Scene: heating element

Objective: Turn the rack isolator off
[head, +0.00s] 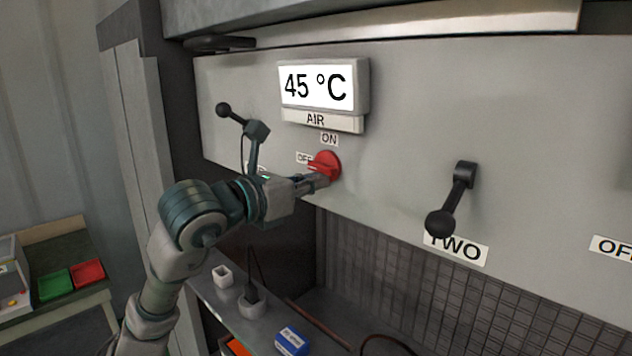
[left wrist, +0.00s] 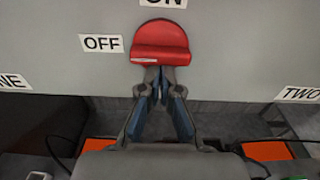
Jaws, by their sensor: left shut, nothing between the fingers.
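The rack isolator is a red rotary knob (head: 326,165) on the grey panel, below the 45 °C display. It also shows in the left wrist view (left wrist: 160,38), its handle bar lying about level, with one end towards the OFF label (left wrist: 101,43). The ON label (head: 329,139) is above the knob. My left gripper (head: 318,180) is shut and empty, its fingertips at the lower edge of the knob; in the left wrist view the fingertips (left wrist: 160,72) meet just under the bar. I cannot tell whether they touch it. My right gripper is not in view.
A black lever (head: 453,198) sits right of the knob above the TWO label. Another black lever (head: 243,122) stands left, close above my left arm. A shelf below holds a white cup (head: 222,274) and a blue box (head: 291,341). Red and green trays (head: 55,285) lie far left.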

